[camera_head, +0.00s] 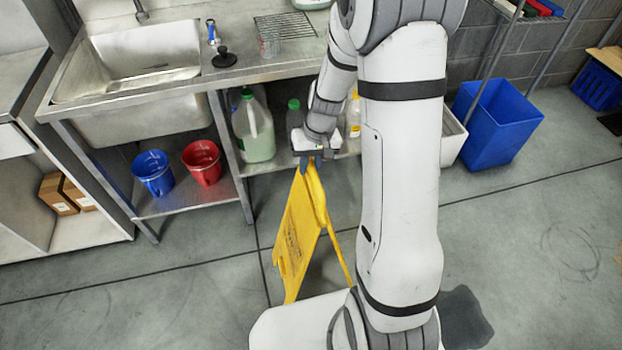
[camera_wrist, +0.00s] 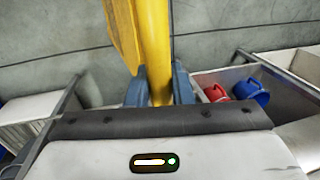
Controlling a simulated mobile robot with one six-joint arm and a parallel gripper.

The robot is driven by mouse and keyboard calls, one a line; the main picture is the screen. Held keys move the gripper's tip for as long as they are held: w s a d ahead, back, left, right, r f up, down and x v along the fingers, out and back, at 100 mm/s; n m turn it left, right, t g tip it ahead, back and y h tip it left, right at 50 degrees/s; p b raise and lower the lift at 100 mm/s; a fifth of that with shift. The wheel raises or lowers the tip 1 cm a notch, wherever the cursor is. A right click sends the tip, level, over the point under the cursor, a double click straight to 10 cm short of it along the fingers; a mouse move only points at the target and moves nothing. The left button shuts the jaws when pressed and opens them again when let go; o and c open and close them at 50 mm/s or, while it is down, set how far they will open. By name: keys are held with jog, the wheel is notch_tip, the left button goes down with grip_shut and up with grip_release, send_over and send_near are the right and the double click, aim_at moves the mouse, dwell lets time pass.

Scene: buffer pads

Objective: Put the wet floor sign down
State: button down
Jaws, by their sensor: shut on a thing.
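The yellow wet floor sign (camera_head: 299,232) hangs or stands below my gripper in the head view, upright with its two panels spread apart at the bottom. My gripper (camera_head: 307,165) is shut on the top of the sign. In the wrist view the sign (camera_wrist: 153,45) runs up from between the two blue-grey fingers of my gripper (camera_wrist: 160,88). The lower end of the sign is near the grey floor (camera_head: 200,268); my arm and base hide part of it, and I cannot tell whether it touches the floor.
A steel sink counter (camera_head: 180,85) stands behind, with a blue bucket (camera_head: 153,174), a red bucket (camera_head: 203,163) and a large jug (camera_head: 253,130) on its lower shelf. A blue bin (camera_head: 497,120) stands at the right. A dark wet patch (camera_head: 464,318) lies near my base. Floor at left is clear.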

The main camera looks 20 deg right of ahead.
jog(key=shift+f, duration=2)
jog(key=shift+s+f+b, duration=0.3)
jog(key=shift+f+b, duration=0.45)
jog(key=shift+b, duration=0.15)
jog(key=c, duration=1.6)
grip_release()
jog(key=shift+f, duration=0.1)
jog(key=shift+o, duration=0.6)
jog(key=shift+w, duration=0.15)
jog(key=shift+o, duration=1)
jog(key=shift+w+r, duration=0.1)
jog(key=shift+r, duration=0.1)
